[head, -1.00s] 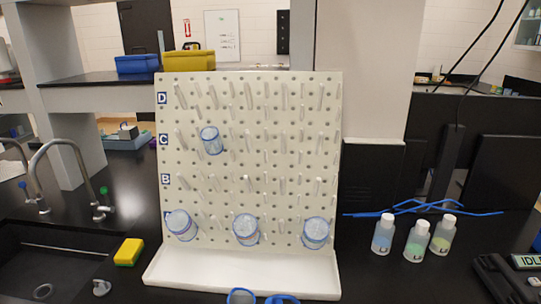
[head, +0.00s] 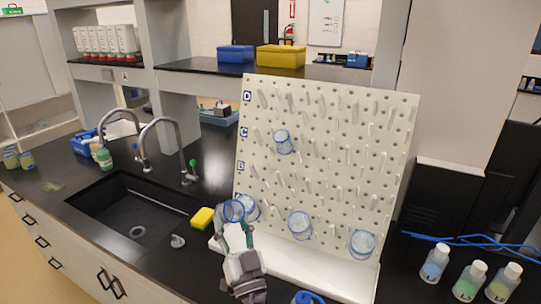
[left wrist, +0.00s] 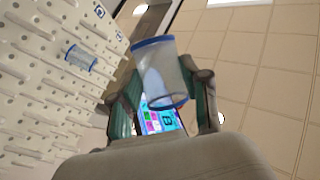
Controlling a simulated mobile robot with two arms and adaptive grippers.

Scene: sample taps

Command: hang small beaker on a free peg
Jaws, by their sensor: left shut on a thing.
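My left gripper (head: 236,232) is in front of the rack's lower left. It is shut on a clear small beaker (head: 233,211) with blue rims. The left wrist view shows this beaker (left wrist: 163,75) tilted between the two fingers. It is apart from the pegs there, with the pegboard (left wrist: 35,110) to the left. In the head view the white pegboard (head: 330,130) holds a beaker (head: 283,142) in row C. Along the bottom row hang beakers at left (head: 250,208), middle (head: 300,225) and right (head: 362,243). Many other pegs are bare. My right gripper is out of view.
A blue-rimmed object (head: 307,297) is cut off at the bottom edge. A yellow sponge (head: 202,218) lies between the sink (head: 130,205) and rack. Taps (head: 165,125) stand left.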

